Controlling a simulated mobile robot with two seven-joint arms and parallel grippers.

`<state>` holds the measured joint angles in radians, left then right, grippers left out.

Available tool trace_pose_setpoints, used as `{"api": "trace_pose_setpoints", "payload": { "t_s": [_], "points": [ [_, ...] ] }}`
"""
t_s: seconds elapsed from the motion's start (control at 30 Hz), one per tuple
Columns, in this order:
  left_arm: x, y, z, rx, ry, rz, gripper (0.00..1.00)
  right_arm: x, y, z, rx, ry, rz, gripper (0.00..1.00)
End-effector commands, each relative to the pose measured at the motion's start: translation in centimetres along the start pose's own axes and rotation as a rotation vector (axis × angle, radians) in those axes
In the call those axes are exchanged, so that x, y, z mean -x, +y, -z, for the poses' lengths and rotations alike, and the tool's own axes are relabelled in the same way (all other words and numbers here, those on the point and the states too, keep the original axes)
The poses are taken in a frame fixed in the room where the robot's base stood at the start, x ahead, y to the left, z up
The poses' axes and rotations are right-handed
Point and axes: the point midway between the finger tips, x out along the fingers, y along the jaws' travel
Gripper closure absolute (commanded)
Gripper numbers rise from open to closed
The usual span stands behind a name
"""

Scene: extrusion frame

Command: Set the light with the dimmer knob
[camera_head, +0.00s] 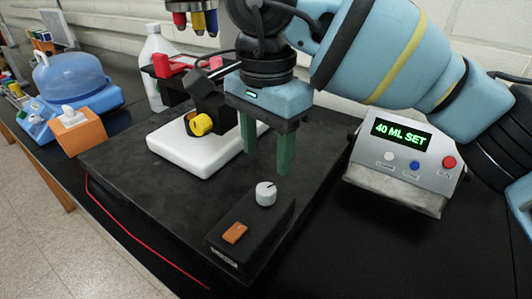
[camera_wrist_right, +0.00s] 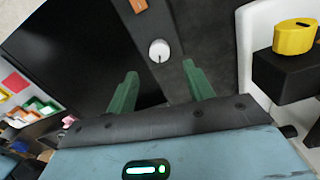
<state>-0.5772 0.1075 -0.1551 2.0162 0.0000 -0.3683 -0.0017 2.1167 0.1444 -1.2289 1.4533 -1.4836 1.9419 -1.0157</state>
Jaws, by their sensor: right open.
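The dimmer knob (camera_head: 265,194) is a small, round, pale grey knob with a thin dark mark on it. It sits upright on a black control box (camera_head: 270,222) beside an orange rocker switch (camera_head: 235,233). The knob also shows in the right wrist view (camera_wrist_right: 159,50), ahead of the fingers. My right gripper (camera_head: 268,160) points down with its two green fingers apart and empty, just behind and above the knob. In the right wrist view its fingers (camera_wrist_right: 160,72) stand to either side of the knob's line, not touching it. My left gripper is out of view.
A microscope with a white base (camera_head: 190,163) stands just left of my right gripper. A grey dispenser reading "40 ML SET" (camera_head: 400,165) is to the right. A tissue box (camera_head: 80,133) and blue-domed device (camera_head: 75,80) are at left. Dark bench surface around the box is clear.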

Motion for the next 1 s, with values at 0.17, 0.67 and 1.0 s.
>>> {"api": "trace_pose_setpoints", "payload": {
  "t_s": [0.17, 0.67, 1.0],
  "points": [
    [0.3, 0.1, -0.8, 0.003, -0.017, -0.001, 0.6, 0.0, 0.0, -0.1, 0.001, 0.0, 0.001, 0.48],
    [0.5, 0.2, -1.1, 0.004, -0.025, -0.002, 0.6, -4.7, 0.0, -0.1, 0.0, -0.001, -0.001, 0.48],
    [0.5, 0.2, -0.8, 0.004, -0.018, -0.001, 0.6, -7.7, 0.0, -0.1, 0.0, 0.0, 0.001, 0.48]
  ]
}}
